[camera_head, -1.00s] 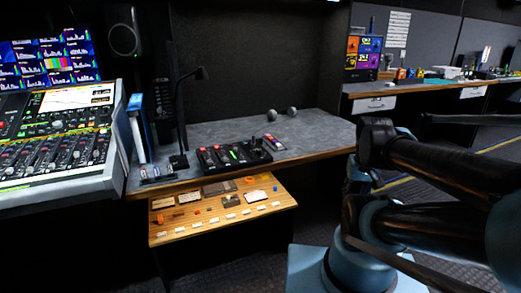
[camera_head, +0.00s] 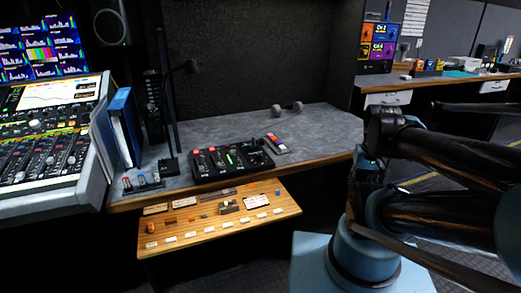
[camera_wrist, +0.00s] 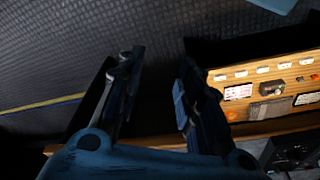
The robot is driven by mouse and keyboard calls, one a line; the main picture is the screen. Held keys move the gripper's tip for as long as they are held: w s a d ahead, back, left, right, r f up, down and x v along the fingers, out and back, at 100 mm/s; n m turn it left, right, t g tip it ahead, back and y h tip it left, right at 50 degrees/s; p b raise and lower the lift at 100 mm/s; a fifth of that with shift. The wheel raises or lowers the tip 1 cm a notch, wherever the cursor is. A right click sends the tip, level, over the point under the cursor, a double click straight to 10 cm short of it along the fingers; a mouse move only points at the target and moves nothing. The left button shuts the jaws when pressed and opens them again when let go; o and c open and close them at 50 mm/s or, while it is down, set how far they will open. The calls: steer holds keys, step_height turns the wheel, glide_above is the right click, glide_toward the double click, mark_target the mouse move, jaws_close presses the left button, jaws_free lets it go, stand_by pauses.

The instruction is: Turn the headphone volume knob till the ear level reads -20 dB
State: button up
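A small black control box (camera_head: 232,158) with red and green lit parts and several small controls sits on the grey desk. Which control is the headphone volume knob, and any ear level reading, are too small to tell. A wooden panel (camera_head: 212,221) with knobs and white labels juts out below the desk's front edge; it also shows at the right of the wrist view (camera_wrist: 262,86). My gripper (camera_wrist: 155,75) is open in the wrist view, its two fingers wide apart with nothing between them. In the head view my arm is at the right, and the gripper cannot be made out.
A mixing console (camera_head: 45,140) stands at the left. A blue binder (camera_head: 121,125), a dark desk lamp (camera_head: 177,110), headphones (camera_head: 287,109) and a small colourful device (camera_head: 275,143) are on the desk (camera_head: 325,135). Its right part is clear.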

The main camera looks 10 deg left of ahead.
steer(key=shift+o, duration=0.9)
steer(key=shift+w, duration=0.15)
step_height(320, 180, up, 17)
steer(key=n+g, duration=0.2)
steer(key=n, duration=0.2)
glide_above(259, 154)
step_height(259, 154, down, 17)
steer(key=shift+r, duration=0.15)
jaws_close()
